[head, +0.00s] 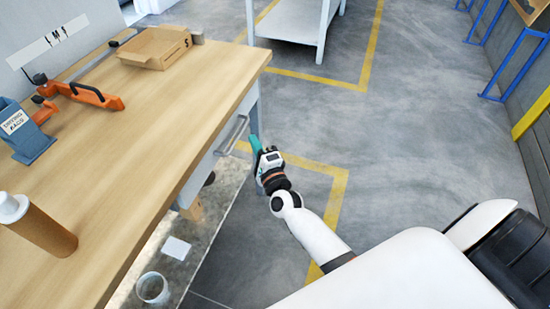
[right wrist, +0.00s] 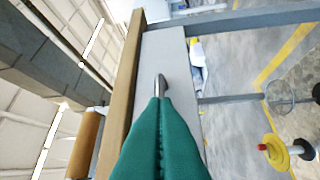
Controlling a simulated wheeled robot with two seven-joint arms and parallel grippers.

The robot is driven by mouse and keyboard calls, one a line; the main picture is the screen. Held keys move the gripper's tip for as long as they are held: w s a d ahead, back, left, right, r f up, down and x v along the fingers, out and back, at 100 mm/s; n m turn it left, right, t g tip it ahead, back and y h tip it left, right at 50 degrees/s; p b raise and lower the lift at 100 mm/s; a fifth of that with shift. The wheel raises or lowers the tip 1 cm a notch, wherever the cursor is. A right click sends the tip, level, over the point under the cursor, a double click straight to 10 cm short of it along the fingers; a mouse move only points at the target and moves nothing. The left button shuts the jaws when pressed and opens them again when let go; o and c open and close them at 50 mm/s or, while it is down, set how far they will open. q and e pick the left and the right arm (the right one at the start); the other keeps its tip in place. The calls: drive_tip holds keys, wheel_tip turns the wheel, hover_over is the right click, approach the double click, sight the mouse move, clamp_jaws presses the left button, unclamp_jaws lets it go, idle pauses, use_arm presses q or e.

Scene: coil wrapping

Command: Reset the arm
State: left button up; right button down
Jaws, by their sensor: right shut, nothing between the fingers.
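My right gripper (head: 254,142) is beside the front edge of the wooden workbench (head: 190,85), below its top, with the arm stretched out over the floor. Its teal fingers are shut together with nothing between them, and they also fill the lower middle of the right wrist view (right wrist: 160,103). A metal drawer handle (head: 233,135) on the bench front is just left of the gripper. In the right wrist view the handle (right wrist: 160,86) shows just beyond the fingertips; I cannot tell whether they touch. My left gripper is out of view.
On the bench are a cardboard box (head: 155,48), an orange tool (head: 97,97), a blue bag holder (head: 25,135) and a brown roll (head: 45,228) with a white cap. A clear bin (head: 152,288) stands below. The floor to the right is open.

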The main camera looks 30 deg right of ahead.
drive_tip(key=s+f, duration=0.1)
drive_tip(key=s, duration=0.8)
drive_tip(key=s+a+f+n+g+y+p, duration=0.1)
drive_tip(key=s+f+n+g, duration=0.25)
drive_tip(key=f, duration=0.45)
drive_tip(key=s+a+f+n+g+y+p, duration=0.15)
drive_tip(key=s+f+n, duration=0.3)
drive_tip(key=f, duration=0.45)
drive_tip(key=s+a+f+n+g+p, duration=0.1)
drive_tip(key=s+f+n+g, duration=0.25)
drive_tip(key=f, duration=0.45)
drive_tip(key=s+d+f+n+g+p, duration=0.1)
drive_tip(key=s+f+n+g, duration=0.2)
drive_tip(key=s, duration=0.6)
drive_tip(key=s+d+f+n+g+p, duration=0.1)
drive_tip(key=s+f+n+g, duration=0.2)
drive_tip(key=s+f, duration=0.3)
drive_tip(key=s+d+f+n+g+h+p, duration=0.1)
drive_tip(key=s+f+n+g, duration=0.3)
drive_tip(key=s, duration=0.9)
drive_tip(key=shift+s+f+n, duration=0.35)
drive_tip(key=shift+f+n, duration=0.1)
drive_tip(key=shift+n, duration=0.2)
drive_tip(key=shift+d, duration=0.1)
